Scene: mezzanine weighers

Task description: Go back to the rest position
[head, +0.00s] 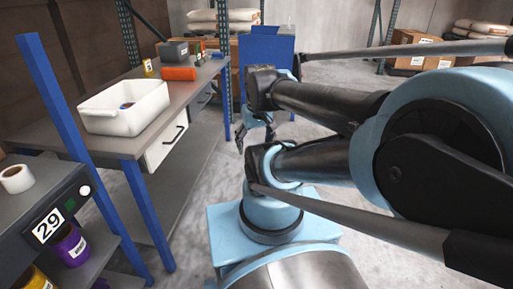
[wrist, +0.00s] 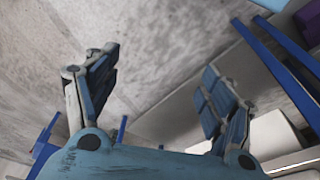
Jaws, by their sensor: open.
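My gripper (wrist: 160,62) shows in the wrist view with its two blue-padded fingers spread wide apart. Nothing is held between them. Behind the fingers are pale floor and blue bars, seen at a slant. In the head view my arm fills the right half, bent above my pale blue base.
A grey workbench (head: 118,146) at left carries a white bin (head: 118,119), an orange box (head: 179,73) and a grey box (head: 172,51). Cardboard boxes (head: 412,50) stand at back right.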

